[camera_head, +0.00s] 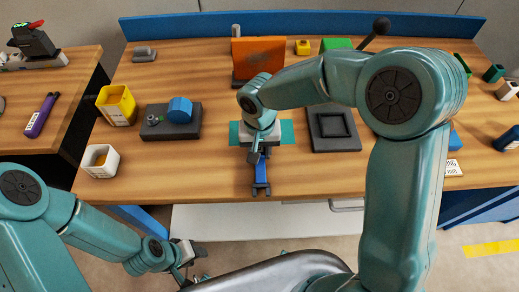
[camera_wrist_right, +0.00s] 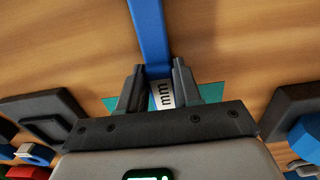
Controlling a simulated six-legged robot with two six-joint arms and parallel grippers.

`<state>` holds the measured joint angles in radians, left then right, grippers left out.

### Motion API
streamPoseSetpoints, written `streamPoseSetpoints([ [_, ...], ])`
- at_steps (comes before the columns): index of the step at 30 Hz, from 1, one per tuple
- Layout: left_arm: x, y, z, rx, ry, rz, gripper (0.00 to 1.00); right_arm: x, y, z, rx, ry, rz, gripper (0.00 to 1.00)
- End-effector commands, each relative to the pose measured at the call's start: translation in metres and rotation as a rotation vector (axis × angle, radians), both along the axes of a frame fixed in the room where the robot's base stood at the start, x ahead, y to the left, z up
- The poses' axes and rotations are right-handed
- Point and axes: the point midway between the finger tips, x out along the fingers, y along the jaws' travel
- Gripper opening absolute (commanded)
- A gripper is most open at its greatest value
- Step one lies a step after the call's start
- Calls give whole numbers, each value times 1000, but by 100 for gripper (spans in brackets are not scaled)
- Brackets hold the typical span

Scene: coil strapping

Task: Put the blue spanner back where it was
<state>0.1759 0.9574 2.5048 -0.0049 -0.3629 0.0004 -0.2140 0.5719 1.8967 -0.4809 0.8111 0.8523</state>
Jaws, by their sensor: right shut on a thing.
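The blue spanner (camera_head: 262,174) is at the middle of the bench, its dark open end toward the front edge. My right gripper (camera_head: 257,149) is shut on it. In the right wrist view, the spanner (camera_wrist_right: 147,32) runs up from between the fingers (camera_wrist_right: 158,88), with a white label marked "mm" at the grip. A teal patch (camera_head: 286,131) lies beneath the gripper. Whether the spanner touches the bench or hangs just above it is unclear. My left gripper (camera_head: 190,262) is empty, low in front of the bench, with its fingers apart.
A dark block with a blue part (camera_head: 186,133) stands left of the spanner, and a dark square tray (camera_head: 333,145) stands right. An orange block (camera_head: 257,52) is behind. Yellow (camera_head: 116,104) and white (camera_head: 100,161) cups stand at left. Bare wood lies in front.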

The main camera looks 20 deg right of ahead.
Motion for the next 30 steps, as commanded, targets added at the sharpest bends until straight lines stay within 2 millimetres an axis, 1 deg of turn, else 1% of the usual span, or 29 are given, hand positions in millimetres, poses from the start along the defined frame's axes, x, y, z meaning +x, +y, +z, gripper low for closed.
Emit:
streamPoseSetpoints([
  [2,0,0,0,0,0,0,43,0,0,-5,0,0,0,0],
  [9,0,0,0,0,0,0,43,0,0,-5,1,-1,0,0],
  [13,0,0,-5,0,0,0,43,0,0,-10,1,-1,0,0],
  [14,0,0,-4,0,0,0,43,0,0,-9,1,-1,0,40],
  [15,0,0,-4,0,0,0,43,0,0,-8,1,-1,0,53],
  [16,0,0,-4,0,0,0,43,0,0,-8,1,-1,0,59],
  [25,0,0,-1,0,0,0,43,0,0,-6,1,-1,1,59],
  [27,0,0,3,0,0,0,43,0,0,-1,1,-1,0,59],
  [28,0,0,1,0,0,0,43,1,0,1,1,-4,0,59],
  [30,0,0,0,0,0,0,43,2,0,14,0,-7,1,59],
])
